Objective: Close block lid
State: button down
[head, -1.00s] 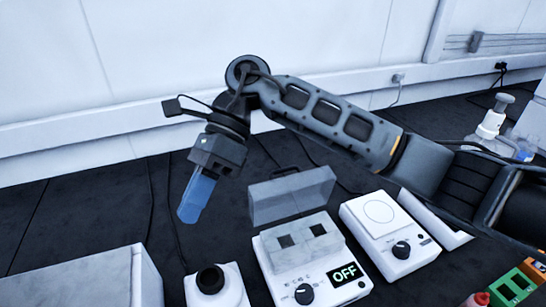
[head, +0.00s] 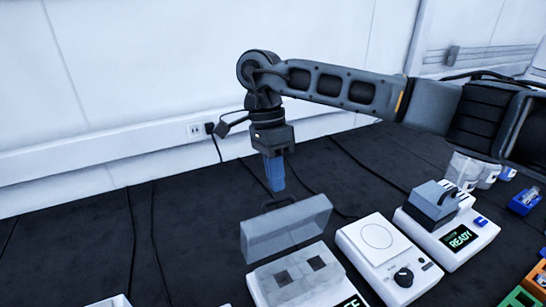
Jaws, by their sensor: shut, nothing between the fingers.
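The grey block lid (head: 285,230) stands open and upright at the back of the white block heater (head: 330,289). The block's top with two dark square wells (head: 300,275) is uncovered. My gripper (head: 276,187) is shut and empty, with its blue fingers pointing down. It is above or behind the lid's upper edge, near the handle. I cannot tell how far apart they are in depth. The heater's front and most of its display are cut off by the bottom edge.
A white device with a round plate and a knob (head: 385,250) stands right of the heater. Further right is a device with a grey top and a "READY" display (head: 460,238). Bottles (head: 465,168) and coloured racks sit at the right. The dark bench (head: 170,240) at left is mostly clear.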

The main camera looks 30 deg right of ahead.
aim_at(282, 222)
jog(key=shift+p+x, duration=0.3)
jog(key=shift+x, duration=1.8)
jog(key=shift+s, duration=0.1)
jog(key=shift+s+t+b, duration=0.3)
jog(key=shift+t+b, duration=0.25)
jog(key=shift+t, duration=0.15)
